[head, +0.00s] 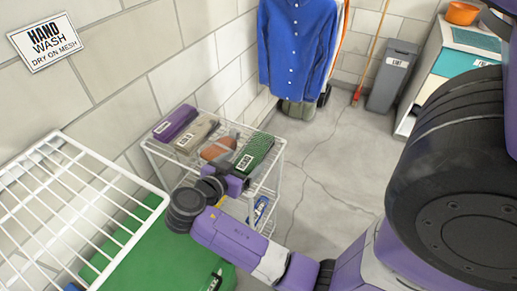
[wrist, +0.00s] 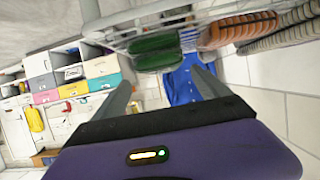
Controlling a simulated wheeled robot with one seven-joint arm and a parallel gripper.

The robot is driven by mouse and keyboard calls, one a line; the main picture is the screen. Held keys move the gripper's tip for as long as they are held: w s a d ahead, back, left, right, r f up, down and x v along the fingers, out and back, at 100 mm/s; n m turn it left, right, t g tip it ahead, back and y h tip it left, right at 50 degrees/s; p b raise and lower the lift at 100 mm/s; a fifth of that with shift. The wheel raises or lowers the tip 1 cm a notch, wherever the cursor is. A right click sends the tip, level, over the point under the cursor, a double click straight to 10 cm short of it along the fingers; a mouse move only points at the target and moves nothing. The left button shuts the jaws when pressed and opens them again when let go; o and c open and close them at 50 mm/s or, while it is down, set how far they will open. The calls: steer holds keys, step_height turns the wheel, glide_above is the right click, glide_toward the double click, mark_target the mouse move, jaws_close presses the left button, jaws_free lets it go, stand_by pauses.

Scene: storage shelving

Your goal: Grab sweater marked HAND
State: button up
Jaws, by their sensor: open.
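Folded sweaters lie in a row on the top shelf of a white wire cart (head: 275,172) in the head view: purple (head: 175,123), beige-grey (head: 197,136), brown-orange (head: 217,148) and dark green (head: 254,153). White labels show on several, too small to read. My gripper (head: 233,178) is at the cart's near side, close to the green sweater. In the wrist view my gripper (wrist: 161,78) is open and empty, with the green sweater (wrist: 157,43) ahead of its fingers and the brown one (wrist: 238,29) to the right. I cannot tell whether it touches anything.
A wall sign (head: 47,42) reads HAND WASH DRY ON MESH. A white wire mesh rack (head: 139,232) stands at left above a green surface (head: 165,248). A blue shirt (head: 297,42) hangs at the back, near a grey bin (head: 392,75). The floor right of the cart is clear.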

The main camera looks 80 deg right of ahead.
mark_target(248, 158)
steer(key=x, duration=0.2)
steer(key=p+x, duration=0.1)
steer(key=x, duration=0.4)
steer(key=shift+w+d+f, duration=0.1)
steer(key=shift+w+f, duration=0.05)
steer(key=shift+f, duration=0.25)
steer(key=c, duration=1.7)
steer(key=shift+c, duration=0.2)
steer(key=shift+r, duration=0.1)
